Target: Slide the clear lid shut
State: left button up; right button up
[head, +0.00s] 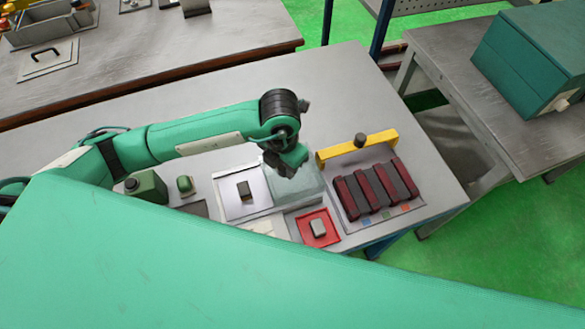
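The clear lid (300,187) is a pale, see-through panel near the middle of the grey table. It lies to the right of a white tray or opening (235,207) with a small dark block (243,190) in it, which is uncovered. My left gripper (287,165) reaches in from the left and points down over the lid's far left part. The wrist hides its fingers, so I cannot tell whether they are open or touch the lid. My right gripper is out of view.
A yellow bar (358,149) and a rack of dark red blocks (347,197) stand right of the lid. A red tray (304,229) with a grey block is in front. A green container (148,187) is at left. A green surface blocks the lower view.

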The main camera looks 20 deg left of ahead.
pick_arm(q)
jog(key=shift+s+f, duration=0.1)
jog(key=shift+f, duration=0.1)
jog(key=shift+c, duration=0.5)
jog(key=shift+a, duration=0.1)
